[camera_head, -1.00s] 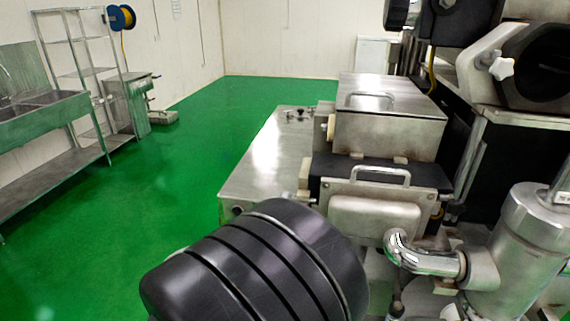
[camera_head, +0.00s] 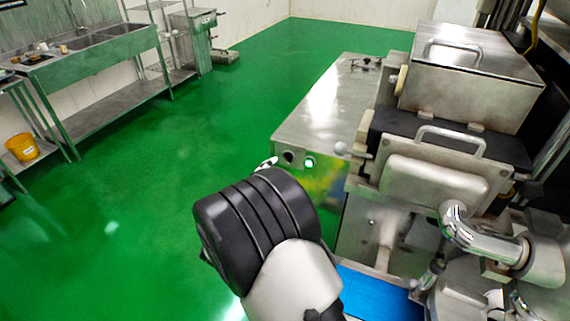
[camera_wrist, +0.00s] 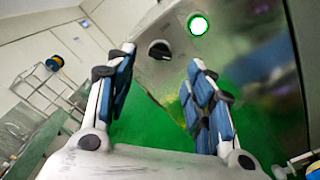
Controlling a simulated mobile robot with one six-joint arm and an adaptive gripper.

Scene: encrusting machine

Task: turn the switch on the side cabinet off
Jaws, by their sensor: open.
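In the wrist view the switch is a black rotary knob (camera_wrist: 159,49), left of the bright lamp (camera_wrist: 198,25). My gripper (camera_wrist: 161,60) is open and empty, its blue-padded fingers on either side of the knob in the picture, apparently short of it. In the head view my arm hides most of the gripper; only a pale tip (camera_head: 267,163) shows beside the switch.
The steel machine with a lidded box (camera_head: 470,75) and a curved pipe (camera_head: 460,220) stands right of the cabinet. A sink bench (camera_head: 100,52) and a yellow bucket (camera_head: 21,148) are at the left. The green floor (camera_head: 170,150) between is clear.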

